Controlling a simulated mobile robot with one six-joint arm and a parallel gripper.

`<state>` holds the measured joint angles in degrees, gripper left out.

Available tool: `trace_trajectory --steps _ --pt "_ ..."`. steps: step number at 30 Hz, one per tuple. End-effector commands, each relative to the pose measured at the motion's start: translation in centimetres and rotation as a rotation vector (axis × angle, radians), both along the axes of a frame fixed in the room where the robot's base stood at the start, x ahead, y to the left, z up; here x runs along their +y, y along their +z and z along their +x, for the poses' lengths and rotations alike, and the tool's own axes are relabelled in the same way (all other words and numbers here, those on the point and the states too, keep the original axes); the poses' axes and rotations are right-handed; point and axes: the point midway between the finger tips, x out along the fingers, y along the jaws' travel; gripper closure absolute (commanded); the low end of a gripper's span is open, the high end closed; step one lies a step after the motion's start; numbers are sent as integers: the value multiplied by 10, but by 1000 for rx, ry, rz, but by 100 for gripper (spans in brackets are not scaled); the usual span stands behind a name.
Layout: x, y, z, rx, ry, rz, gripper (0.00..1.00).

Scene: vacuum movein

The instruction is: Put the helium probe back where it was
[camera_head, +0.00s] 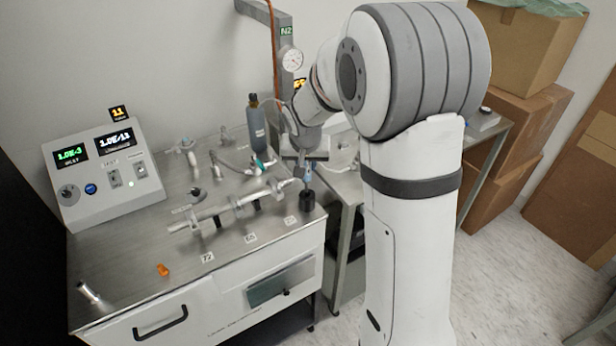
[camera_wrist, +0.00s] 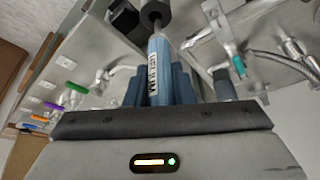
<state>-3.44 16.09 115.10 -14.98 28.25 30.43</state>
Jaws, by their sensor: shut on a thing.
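The helium probe is a light blue, labelled pen-like tool with a thin metal tip. My gripper (camera_head: 304,158) is shut on the probe (camera_head: 308,173), above the right front corner of the metal bench. The black round holder (camera_head: 307,200) stands on that corner, directly below the probe. In the wrist view the probe (camera_wrist: 160,70) lies between my dark blue fingers (camera_wrist: 158,92). Its thin tip points at the black holder (camera_wrist: 155,12) and overlaps it in the picture. I cannot tell whether the tip is in the holder or just above it.
The bench holds a metal pipe assembly (camera_head: 235,204), a dark bottle (camera_head: 257,122), a display console (camera_head: 105,171) and an orange piece (camera_head: 163,270). A post with a gauge (camera_head: 292,60) rises behind. Cardboard boxes (camera_head: 510,115) stand at right.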

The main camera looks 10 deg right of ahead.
Motion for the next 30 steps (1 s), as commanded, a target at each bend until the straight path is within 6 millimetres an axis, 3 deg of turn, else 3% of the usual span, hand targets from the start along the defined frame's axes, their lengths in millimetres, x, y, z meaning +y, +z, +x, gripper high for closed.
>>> trace_trajectory --steps 10,30 --pt "-3 -40 0 1 -7 0 100" --pt "-4 -53 0 -2 -9 1 100"
